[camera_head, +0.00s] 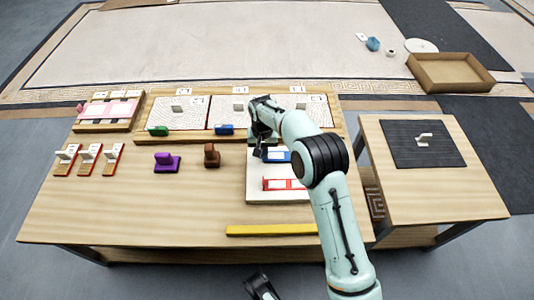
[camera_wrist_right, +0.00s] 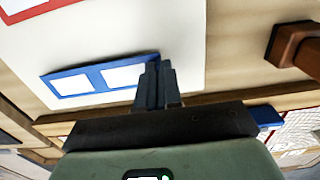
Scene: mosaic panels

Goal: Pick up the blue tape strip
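The blue tape strip (camera_head: 278,156) has two white panels in a blue frame and lies on a white board (camera_head: 258,160). It also shows in the right wrist view (camera_wrist_right: 98,78). My right gripper (camera_head: 261,152) is over the strip's left end. In the right wrist view its fingers (camera_wrist_right: 158,82) are close together at the end of the strip and look shut on it; they hide that end. I see no clear gap between strip and board. A dark part at the bottom edge of the head view looks like my left gripper (camera_head: 262,287); its fingers are unclear.
A red strip (camera_head: 284,184) lies on the same board nearer the front. Brown (camera_head: 212,156) and purple (camera_head: 167,162) handled blocks stand to the left. A yellow bar (camera_head: 270,230) lies along the front edge. A side table (camera_head: 420,190) is right.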

